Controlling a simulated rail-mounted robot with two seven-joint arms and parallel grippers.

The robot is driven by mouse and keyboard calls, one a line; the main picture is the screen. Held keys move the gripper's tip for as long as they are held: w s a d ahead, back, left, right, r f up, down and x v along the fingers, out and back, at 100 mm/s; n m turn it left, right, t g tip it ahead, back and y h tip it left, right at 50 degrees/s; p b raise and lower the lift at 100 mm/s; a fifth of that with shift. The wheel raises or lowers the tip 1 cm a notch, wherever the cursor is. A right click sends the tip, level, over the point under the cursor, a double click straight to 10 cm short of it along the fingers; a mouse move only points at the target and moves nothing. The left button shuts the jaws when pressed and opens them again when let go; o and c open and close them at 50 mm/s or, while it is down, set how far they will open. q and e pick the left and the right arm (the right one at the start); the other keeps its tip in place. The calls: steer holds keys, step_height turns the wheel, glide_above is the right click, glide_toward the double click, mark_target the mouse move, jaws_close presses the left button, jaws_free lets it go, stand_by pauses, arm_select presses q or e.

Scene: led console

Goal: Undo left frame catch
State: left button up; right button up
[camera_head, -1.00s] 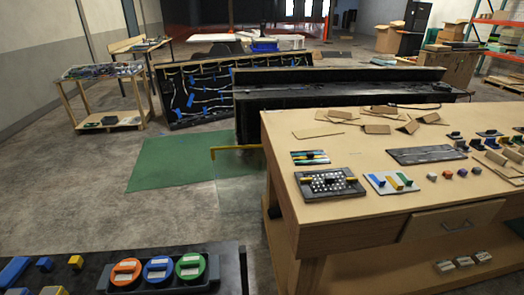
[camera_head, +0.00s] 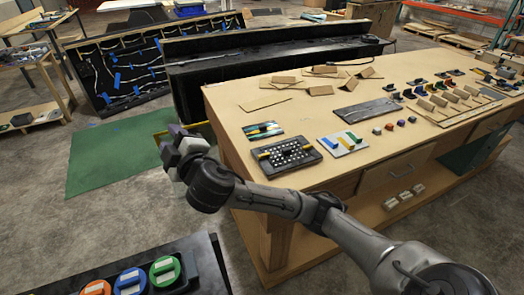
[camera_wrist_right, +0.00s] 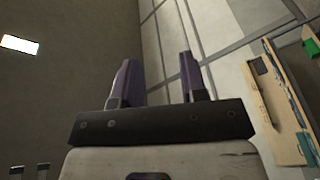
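A dark panel (camera_head: 290,164) with a grid of white dots lies on the wooden table, near its left front corner. A yellow piece (camera_head: 264,156) sits at the panel's left side and looks like the left frame catch; its exact position is too small to tell. Another yellow piece (camera_head: 307,148) sits at the right side. My right gripper (camera_head: 176,137) is left of the table, apart from the panel. In the right wrist view its two purple fingers (camera_wrist_right: 157,78) stand apart with nothing between them. My left gripper is not in view.
The wooden table (camera_head: 235,120) also bears a white plate with coloured bars (camera_head: 342,143), a grey plate (camera_head: 366,110) and brown card pieces (camera_head: 325,70). A dark console with round coloured dials (camera_head: 130,281) is at lower left. Black frames (camera_head: 270,50) stand behind.

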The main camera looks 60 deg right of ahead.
steer(key=w+d+r+n+t+y, duration=0.2)
steer(key=w+d+r+n+y, duration=0.2)
steer(key=r+n+y, duration=0.7)
steer(key=w+d+r+n+t+y, duration=0.25)
steer(key=d+r+n, duration=0.35)
steer(key=n, duration=1)
steer(key=w+d+f+n+g, duration=0.2)
steer(key=d+f+n+g, duration=0.3)
steer(key=f+n+g, duration=0.25)
steer(key=n+g+h, duration=0.5)
steer(key=g+h, duration=0.3)
steer(key=g, duration=0.7)
glide_toward(265, 154)
steer(key=shift+y, duration=0.25)
step_height(265, 154, down, 7)
steer(key=shift+w+d+f+b, duration=0.15)
steer(key=shift+b, duration=0.9)
steer(key=shift+f, duration=0.7)
